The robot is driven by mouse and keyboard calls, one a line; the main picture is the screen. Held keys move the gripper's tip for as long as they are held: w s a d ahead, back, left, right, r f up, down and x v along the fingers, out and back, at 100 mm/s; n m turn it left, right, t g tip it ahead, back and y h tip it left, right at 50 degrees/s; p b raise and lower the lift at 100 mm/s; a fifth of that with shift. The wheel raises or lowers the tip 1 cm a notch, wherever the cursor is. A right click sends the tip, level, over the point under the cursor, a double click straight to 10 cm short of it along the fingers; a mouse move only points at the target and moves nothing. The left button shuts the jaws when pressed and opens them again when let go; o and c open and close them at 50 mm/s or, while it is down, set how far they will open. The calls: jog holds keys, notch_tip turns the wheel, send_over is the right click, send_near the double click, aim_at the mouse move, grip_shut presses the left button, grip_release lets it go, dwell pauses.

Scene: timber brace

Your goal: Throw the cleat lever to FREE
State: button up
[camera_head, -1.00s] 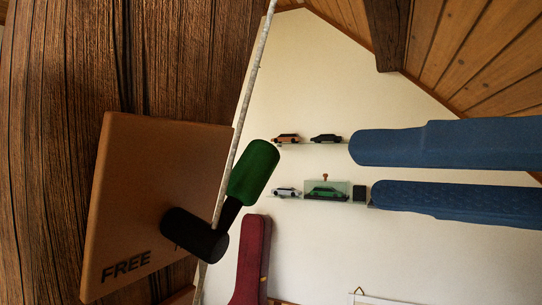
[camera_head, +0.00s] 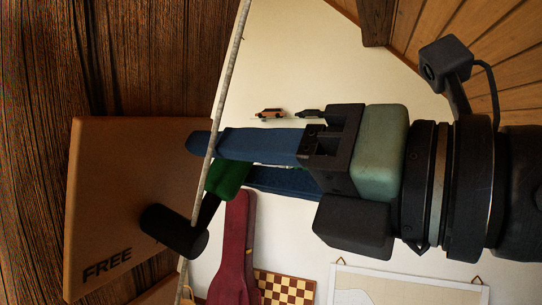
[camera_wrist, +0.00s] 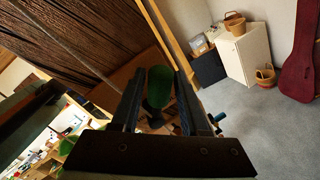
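The cleat lever has a green grip (camera_head: 228,178) on a black arm and a black pivot barrel (camera_head: 172,229). It stands out from a tan board (camera_head: 135,180) with FREE printed at its lower left. The grip points up and slightly right, away from the word FREE. My gripper (camera_head: 222,160) reaches in from the right with its blue fingers apart. In the head view the upper finger passes just above the grip and the lower one is partly hidden behind it. In the wrist view the green grip (camera_wrist: 160,86) stands between the two fingers, with gaps showing.
A pale rope (camera_head: 223,100) runs past the lever and crosses in front of my upper finger in the head view. The board is fixed to a dark timber (camera_head: 100,60). A red instrument case (camera_head: 236,250) and a chequered board (camera_head: 284,288) are in the background.

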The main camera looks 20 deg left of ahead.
grip_shut()
dwell(1.2)
